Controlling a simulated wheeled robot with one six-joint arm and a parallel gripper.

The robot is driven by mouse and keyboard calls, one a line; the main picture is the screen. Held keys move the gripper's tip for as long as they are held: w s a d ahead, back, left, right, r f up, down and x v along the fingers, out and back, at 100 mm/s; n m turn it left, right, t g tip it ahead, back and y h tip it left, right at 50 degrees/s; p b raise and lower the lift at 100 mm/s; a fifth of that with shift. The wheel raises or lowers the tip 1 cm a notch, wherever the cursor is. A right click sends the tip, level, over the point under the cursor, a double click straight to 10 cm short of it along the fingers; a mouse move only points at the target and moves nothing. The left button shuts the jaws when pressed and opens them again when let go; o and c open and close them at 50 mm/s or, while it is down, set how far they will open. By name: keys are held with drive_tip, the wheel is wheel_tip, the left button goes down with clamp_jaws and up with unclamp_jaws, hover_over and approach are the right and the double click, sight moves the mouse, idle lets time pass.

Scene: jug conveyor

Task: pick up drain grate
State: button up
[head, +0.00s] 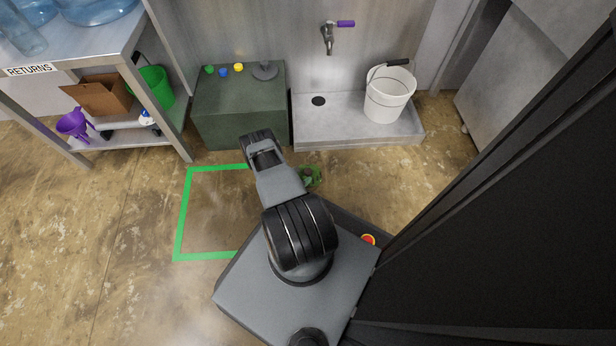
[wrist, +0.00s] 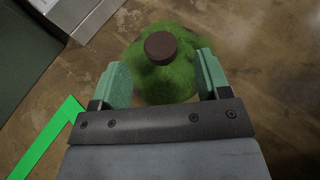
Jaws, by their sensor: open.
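Between my gripper's open fingers (wrist: 166,82) in the wrist view is a green, moss-like rounded lump (wrist: 168,85) with a brown round knob (wrist: 168,47) on top. The fingers stand on either side of it, and I cannot tell whether they touch it. In the head view a green patch (head: 310,177) shows on the floor beside my arm, partly hidden. I cannot tell for sure which thing is the drain grate. A dark round drain spot (head: 318,101) is in the grey basin. A dark grey disc with a stem (head: 265,70) lies on the green chest (head: 238,118).
Green floor tape (head: 182,220) marks a clear patch left of my base. A returns shelf (head: 65,55) stands at the left.

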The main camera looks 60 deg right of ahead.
sight(306, 173)
drive_tip(key=b+x, duration=0.2)
drive_tip(key=x, duration=0.3)
clamp_jaws()
idle(0.7)
